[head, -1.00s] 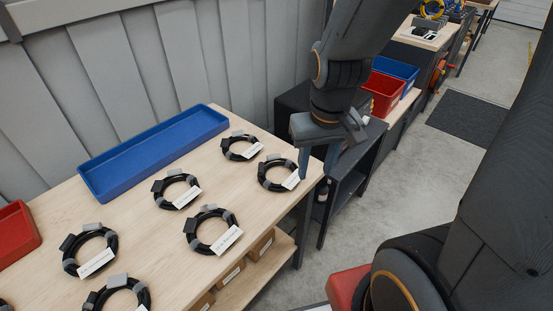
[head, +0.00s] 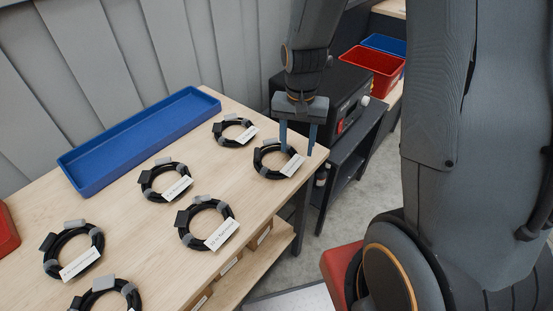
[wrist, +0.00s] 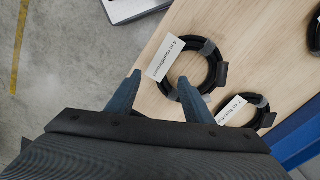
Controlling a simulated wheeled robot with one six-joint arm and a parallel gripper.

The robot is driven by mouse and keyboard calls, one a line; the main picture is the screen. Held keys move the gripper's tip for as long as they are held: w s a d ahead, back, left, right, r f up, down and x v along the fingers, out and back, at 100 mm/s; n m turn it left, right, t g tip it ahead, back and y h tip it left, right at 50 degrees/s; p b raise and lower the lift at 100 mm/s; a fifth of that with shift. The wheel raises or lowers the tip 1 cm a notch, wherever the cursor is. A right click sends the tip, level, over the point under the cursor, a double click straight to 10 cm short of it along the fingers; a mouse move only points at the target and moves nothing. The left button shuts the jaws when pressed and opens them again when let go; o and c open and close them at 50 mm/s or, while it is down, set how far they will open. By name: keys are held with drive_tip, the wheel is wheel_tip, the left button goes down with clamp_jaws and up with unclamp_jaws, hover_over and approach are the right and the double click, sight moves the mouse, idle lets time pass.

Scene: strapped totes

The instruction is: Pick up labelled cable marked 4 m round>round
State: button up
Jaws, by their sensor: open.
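The cable marked 4 m (head: 261,167) is a black coil with grey straps and a white label. It lies flat near the right end of the wooden table. In the wrist view the same coil (wrist: 213,65) shows its label, reading 4 m and what looks like round>round. My gripper (head: 298,152) is open and empty above this coil's right side, pointing down. In the wrist view my gripper (wrist: 156,86) has its right finger beside the coil's near edge and its left finger off the table edge. I cannot tell its exact height above the coil.
Another labelled coil (head: 233,130) lies just behind, reading 7 m in the wrist view (wrist: 262,119). Several more coils lie to the left. A long blue tray (head: 140,143) stands along the back. A dark shelf unit (head: 350,150) and a red bin (head: 373,70) stand to the right.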

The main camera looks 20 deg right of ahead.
sight(295, 160)
drive_tip(key=shift+s+a+f+p, duration=0.1)
drive_tip(key=shift+a+f+p, duration=0.1)
drive_tip(key=shift+f, duration=0.8)
drive_tip(key=shift+s+a+f+p, duration=0.1)
drive_tip(key=shift+f+p, duration=0.1)
drive_tip(key=shift+f, duration=0.75)
clamp_jaws()
